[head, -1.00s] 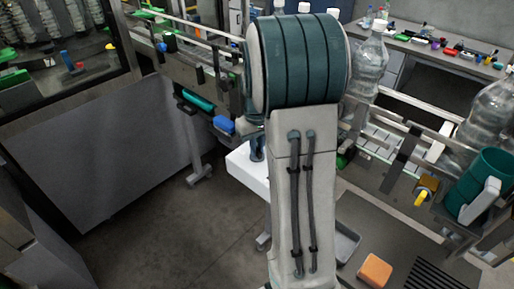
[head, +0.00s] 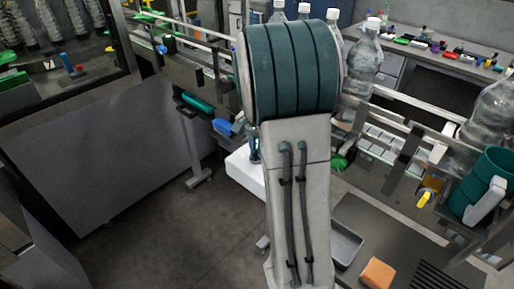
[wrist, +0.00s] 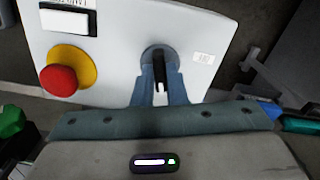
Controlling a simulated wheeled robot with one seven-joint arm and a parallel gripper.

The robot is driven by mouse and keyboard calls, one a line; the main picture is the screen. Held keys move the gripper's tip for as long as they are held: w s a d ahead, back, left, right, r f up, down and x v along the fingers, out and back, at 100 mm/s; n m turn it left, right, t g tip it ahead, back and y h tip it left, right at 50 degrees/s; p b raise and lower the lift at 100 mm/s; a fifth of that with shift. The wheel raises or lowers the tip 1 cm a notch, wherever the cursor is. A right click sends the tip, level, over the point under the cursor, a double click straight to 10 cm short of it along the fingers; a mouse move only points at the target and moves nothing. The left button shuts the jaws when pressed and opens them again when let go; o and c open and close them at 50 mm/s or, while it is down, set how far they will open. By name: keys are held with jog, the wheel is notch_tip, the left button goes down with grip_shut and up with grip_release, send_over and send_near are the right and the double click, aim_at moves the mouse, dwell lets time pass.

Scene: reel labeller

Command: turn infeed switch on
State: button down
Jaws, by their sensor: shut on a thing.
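The infeed switch (wrist: 160,57) is a dark knob on a grey round base on a white panel (wrist: 205,30) in the wrist view. My gripper (wrist: 161,85) is at the panel, its two blue-grey fingers closed on the switch knob from both sides. The fingers hide part of the knob, and I cannot tell its exact turn position. In the head view my arm hides most of the gripper, and only part of the white box (head: 243,172) shows left of the arm.
A red emergency button on a yellow ring (wrist: 60,78) sits left of the switch. A display window (wrist: 67,20) is above it. Large clear bottles (head: 362,75) stand along the conveyor. An orange block (head: 377,273) lies low at the right.

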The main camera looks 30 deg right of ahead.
jog(key=shift+m, duration=1.6)
jog(key=c, duration=1.5)
grip_release()
jog(key=shift+o, duration=0.2)
jog(key=shift+r, duration=0.1)
notch_tip(320, 180, up, 14)
jog(key=b, duration=0.1)
jog(key=shift+f, duration=0.2)
